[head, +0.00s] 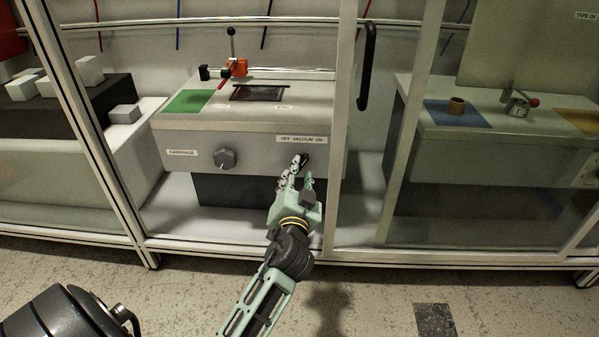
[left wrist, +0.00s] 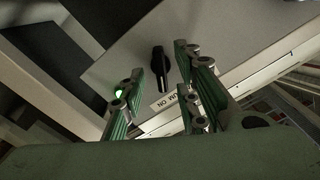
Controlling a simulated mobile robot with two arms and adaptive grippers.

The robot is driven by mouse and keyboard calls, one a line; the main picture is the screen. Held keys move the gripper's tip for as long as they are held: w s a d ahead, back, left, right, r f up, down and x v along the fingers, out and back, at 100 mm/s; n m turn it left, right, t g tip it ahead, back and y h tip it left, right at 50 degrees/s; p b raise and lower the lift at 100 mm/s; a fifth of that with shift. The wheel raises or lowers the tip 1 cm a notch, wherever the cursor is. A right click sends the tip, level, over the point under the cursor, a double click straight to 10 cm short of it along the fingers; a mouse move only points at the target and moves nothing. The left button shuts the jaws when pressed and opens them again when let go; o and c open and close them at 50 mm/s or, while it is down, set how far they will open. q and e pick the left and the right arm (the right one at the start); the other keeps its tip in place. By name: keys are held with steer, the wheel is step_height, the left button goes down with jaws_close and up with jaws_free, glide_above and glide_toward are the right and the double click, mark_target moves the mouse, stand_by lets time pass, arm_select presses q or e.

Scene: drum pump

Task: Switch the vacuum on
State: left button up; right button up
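The black vacuum switch (head: 305,158) is on the front of the grey machine, below the "OFF VACUUM ON" label (head: 302,139). My left gripper (head: 301,174) is in front of it and partly covers it in the head view. In the left wrist view, the switch (left wrist: 159,66) is an elongated black handle showing in the gap between the fingers of my left gripper (left wrist: 160,88). Those fingers are apart, and I see no clear contact with the switch. Which label end the handle points to is not clear. My right gripper is not in view.
A carriage knob (head: 224,159) sits left on the same front panel. White frame posts (head: 341,120) stand right of my gripper, with a black door handle (head: 367,66). On top are a green pad (head: 188,101) and an orange clamp (head: 236,68).

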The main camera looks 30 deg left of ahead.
arm_select(q)
steer(key=v, duration=1)
steer(key=shift+w+r, duration=0.1)
